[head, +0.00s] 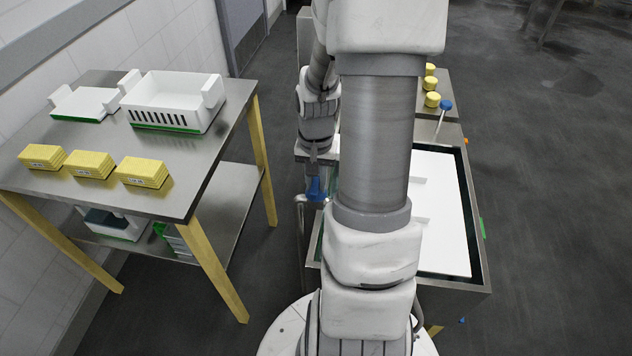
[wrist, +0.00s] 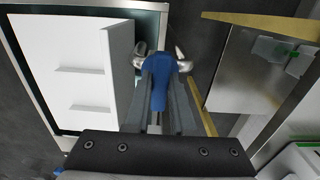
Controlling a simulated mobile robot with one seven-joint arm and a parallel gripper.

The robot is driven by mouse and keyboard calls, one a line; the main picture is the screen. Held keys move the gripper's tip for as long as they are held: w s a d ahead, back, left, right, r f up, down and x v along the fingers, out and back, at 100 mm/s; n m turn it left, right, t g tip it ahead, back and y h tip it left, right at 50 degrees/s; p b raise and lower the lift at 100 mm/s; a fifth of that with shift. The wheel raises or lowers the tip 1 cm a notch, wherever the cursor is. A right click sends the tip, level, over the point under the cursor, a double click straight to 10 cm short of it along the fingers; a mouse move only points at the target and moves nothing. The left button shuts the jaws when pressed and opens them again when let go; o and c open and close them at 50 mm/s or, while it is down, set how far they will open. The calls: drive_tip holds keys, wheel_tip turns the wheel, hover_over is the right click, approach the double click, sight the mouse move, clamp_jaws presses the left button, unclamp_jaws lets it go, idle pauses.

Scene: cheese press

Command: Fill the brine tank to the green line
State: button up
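The brine tank (head: 483,276) is a metal-rimmed rectangular basin on the right in the head view, partly behind my arm. In the wrist view its rim (wrist: 160,7) frames a white panel with small ledges (wrist: 75,45). I cannot make out a green line or a liquid level. A tap with a blue handle (head: 316,188) and a metal spout (head: 300,203) stands at the tank's left side. My gripper (wrist: 161,80) points at the tap and appears shut on the blue handle (wrist: 159,88), with a finger on either side. The metal tap body (wrist: 139,58) shows beyond the fingertips.
A steel table (head: 195,160) on the left holds yellow blocks (head: 90,164), a slotted white crate (head: 172,100) and a white tray (head: 85,103). Yellow round pieces (head: 432,99) and a blue-topped rod (head: 446,105) stand behind the tank. The floor between is clear.

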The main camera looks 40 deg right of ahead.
sight(316, 181)
clamp_jaws()
drive_tip(key=shift+n, duration=0.3)
drive_tip(key=shift+n+p, duration=0.7)
drive_tip(key=shift+n, duration=1.9)
drive_tip(key=o, duration=0.7)
unclamp_jaws()
drive_tip(key=shift+o, duration=0.2)
wheel_tip(316, 181, up, 18)
drive_tip(key=p, duration=0.1)
drive_tip(key=shift+f, duration=0.25)
